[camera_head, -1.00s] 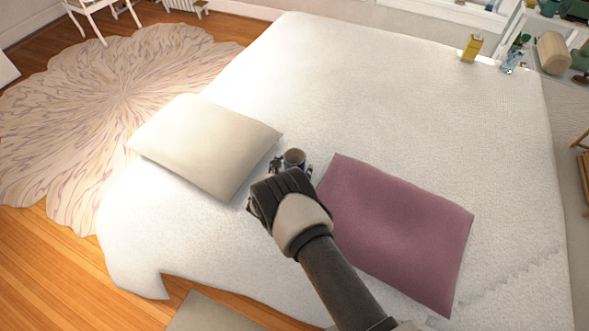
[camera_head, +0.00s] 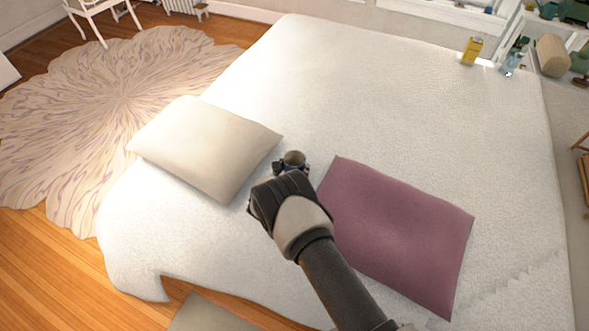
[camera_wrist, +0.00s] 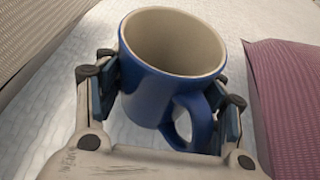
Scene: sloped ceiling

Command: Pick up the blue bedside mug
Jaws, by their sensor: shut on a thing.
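The blue mug (camera_wrist: 152,92) has a cream inside and a blue handle that points towards my wrist in the wrist view. It looks upright, with its open top showing. In the head view only the mug's rim and upper part (camera_head: 294,158) show beyond my gripper, between the two pillows on the bed. My gripper (camera_wrist: 165,95) is shut on the mug, with one finger pad on each side of it. In the head view my gripper (camera_head: 291,170) is partly hidden by my wrist. I cannot tell whether the mug's base touches the bed.
A cream pillow (camera_head: 205,147) lies to the left and a mauve pillow (camera_head: 395,230) to the right on the white bed (camera_head: 370,110). The far part of the bed is clear. A yellow bottle (camera_head: 471,51) stands beyond the bed's far right edge.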

